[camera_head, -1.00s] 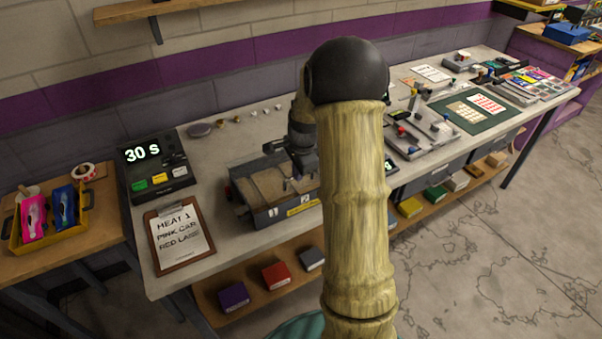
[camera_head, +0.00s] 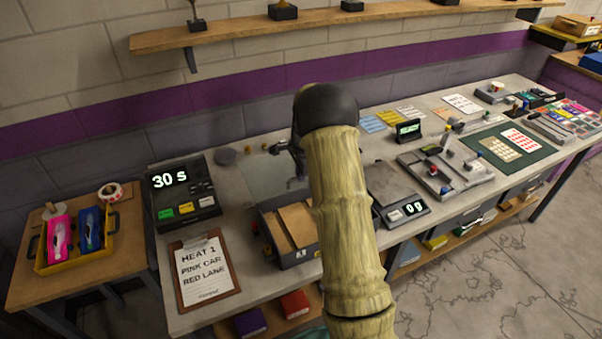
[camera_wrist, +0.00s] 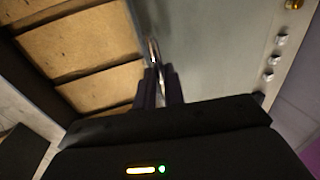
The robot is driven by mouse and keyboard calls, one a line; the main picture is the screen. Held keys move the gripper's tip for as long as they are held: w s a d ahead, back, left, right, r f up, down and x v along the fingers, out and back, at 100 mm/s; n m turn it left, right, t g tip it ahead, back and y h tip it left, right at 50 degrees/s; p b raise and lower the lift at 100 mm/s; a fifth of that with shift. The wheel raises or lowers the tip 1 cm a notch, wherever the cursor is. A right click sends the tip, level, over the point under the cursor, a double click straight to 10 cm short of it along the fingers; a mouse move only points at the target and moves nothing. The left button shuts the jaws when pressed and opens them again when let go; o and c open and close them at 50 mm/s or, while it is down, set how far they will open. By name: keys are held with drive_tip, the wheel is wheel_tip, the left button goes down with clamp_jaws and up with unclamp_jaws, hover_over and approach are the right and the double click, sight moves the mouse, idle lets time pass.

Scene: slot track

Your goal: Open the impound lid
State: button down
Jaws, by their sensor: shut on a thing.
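The impound box (camera_head: 293,250) stands on the bench, partly hidden behind my arm. Its tan compartments show uncovered in the wrist view (camera_wrist: 80,45). A pale, see-through lid (camera_head: 266,180) appears raised at the box's back side; its hinge is not clear. My gripper (camera_head: 290,160) is near the lid's upper edge, largely hidden by my arm in the head view. In the wrist view my gripper (camera_wrist: 160,85) is shut on a shiny metal handle (camera_wrist: 154,52), beside the grey lid panel.
A 30 s timer (camera_head: 182,195) and a clipboard (camera_head: 205,270) stand left of the box. A scale (camera_head: 405,210) and a grey track fixture (camera_head: 440,175) are to the right. A yellow tray (camera_head: 78,238) with pink and blue cars sits on the left table. A shelf (camera_head: 330,25) runs above.

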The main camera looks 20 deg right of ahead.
drive_tip(key=c, duration=1.5)
unclamp_jaws()
drive_tip(key=shift+w, duration=0.1)
drive_tip(key=shift+r, duration=0.15)
drive_tip(key=s+r+b, duration=0.2)
drive_tip(key=s+r, duration=0.1)
drive_tip(key=r, duration=1.3)
drive_tip(key=s+a+f+n, duration=0.3)
drive_tip(key=s+a+n, duration=0.2)
drive_tip(key=s, duration=0.4)
drive_tip(key=s+a+f+n, duration=0.3)
drive_tip(key=s+n, duration=0.3)
drive_tip(key=s, duration=0.3)
drive_tip(key=s+a+f+n, duration=0.3)
drive_tip(key=s+a+n, duration=0.3)
drive_tip(key=s, duration=0.3)
drive_tip(key=shift+a+n, duration=0.3)
drive_tip(key=shift+a, duration=0.05)
